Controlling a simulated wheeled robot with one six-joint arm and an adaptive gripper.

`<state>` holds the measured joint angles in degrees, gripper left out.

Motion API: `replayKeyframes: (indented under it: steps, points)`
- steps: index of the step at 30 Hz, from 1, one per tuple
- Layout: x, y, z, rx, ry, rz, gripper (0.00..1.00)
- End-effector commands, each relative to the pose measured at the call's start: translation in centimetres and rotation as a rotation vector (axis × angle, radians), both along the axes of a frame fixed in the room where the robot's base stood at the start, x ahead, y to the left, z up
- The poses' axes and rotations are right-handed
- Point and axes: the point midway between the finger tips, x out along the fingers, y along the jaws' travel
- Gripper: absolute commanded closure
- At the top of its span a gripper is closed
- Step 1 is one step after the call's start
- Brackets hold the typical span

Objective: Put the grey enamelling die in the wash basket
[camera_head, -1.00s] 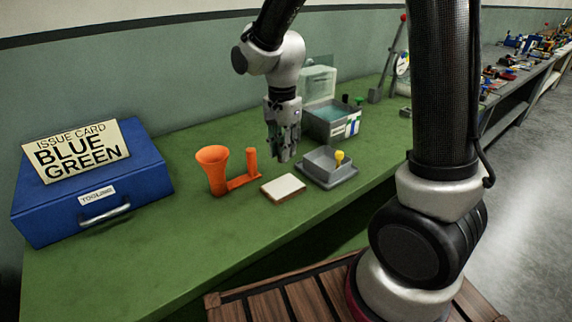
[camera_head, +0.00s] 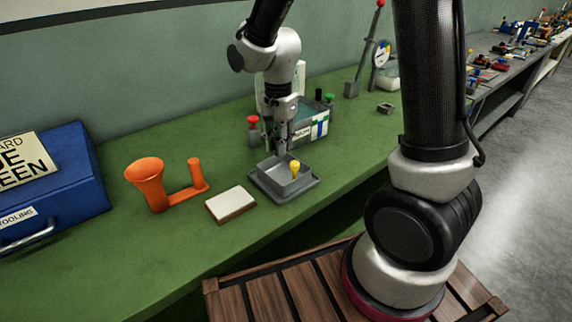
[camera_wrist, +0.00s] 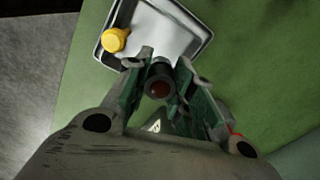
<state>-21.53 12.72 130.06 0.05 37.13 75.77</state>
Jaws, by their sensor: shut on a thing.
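The wash basket appears to be the square grey open tray (camera_head: 262,182) on the green bench, with a yellow-knobbed die (camera_head: 294,167) inside. Both basket (camera_wrist: 197,48) and yellow knob (camera_wrist: 115,40) show in the wrist view. My gripper (camera_head: 282,146) points down, above and close to the basket's back edge. In the wrist view my gripper (camera_wrist: 158,75) is shut on a small round grey piece with a dark red centre, which appears to be the grey enamelling die (camera_wrist: 160,68). In the head view the fingers mostly hide it.
Behind the basket stands a grey box (camera_head: 312,128) with a clear lid; red (camera_head: 253,119) and green (camera_head: 329,98) knobs show near it. Left of the basket lie a white-topped block (camera_head: 231,202) and an orange funnel stand (camera_head: 147,180). A blue tooling case (camera_head: 75,175) is far left.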

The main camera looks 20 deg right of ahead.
Motion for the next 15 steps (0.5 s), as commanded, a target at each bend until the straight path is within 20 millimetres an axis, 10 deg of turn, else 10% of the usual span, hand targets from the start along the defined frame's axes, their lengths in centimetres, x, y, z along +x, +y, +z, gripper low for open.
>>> replayKeyframes:
  steps: [15]
  points:
    - [0.0,0.0,-7.0,-0.001,0.002,0.001,1.0]
